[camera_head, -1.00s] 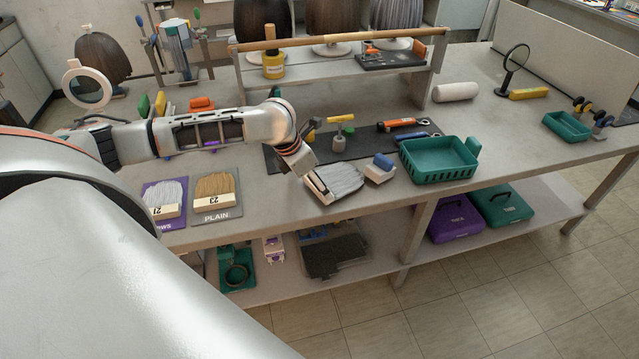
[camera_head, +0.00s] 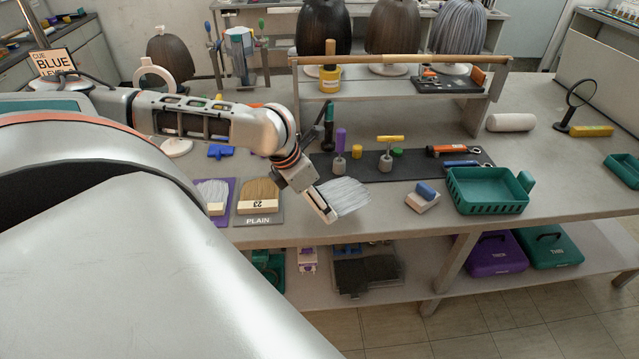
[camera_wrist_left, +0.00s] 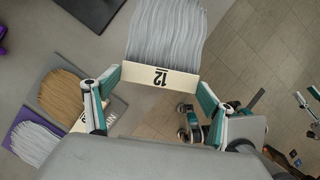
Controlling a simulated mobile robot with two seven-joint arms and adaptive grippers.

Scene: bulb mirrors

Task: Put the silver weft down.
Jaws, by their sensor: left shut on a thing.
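My left gripper (camera_head: 322,206) is shut on the label strip of a silver weft (camera_head: 345,193), close to the table's front edge. In the left wrist view the weft (camera_wrist_left: 165,35) hangs away from its pale strip marked 12, which lies between the two fingers (camera_wrist_left: 155,100). Left of it in the head view, a blond weft (camera_head: 261,190) marked 23 lies on a grey card (camera_head: 258,217) reading PLAIN. Another silver weft (camera_head: 212,191) lies on a purple card (camera_head: 231,185).
A dark mat (camera_head: 365,172) with several tools lies behind. The front edge drops to a lower shelf (camera_head: 410,287) with purple and green cases.

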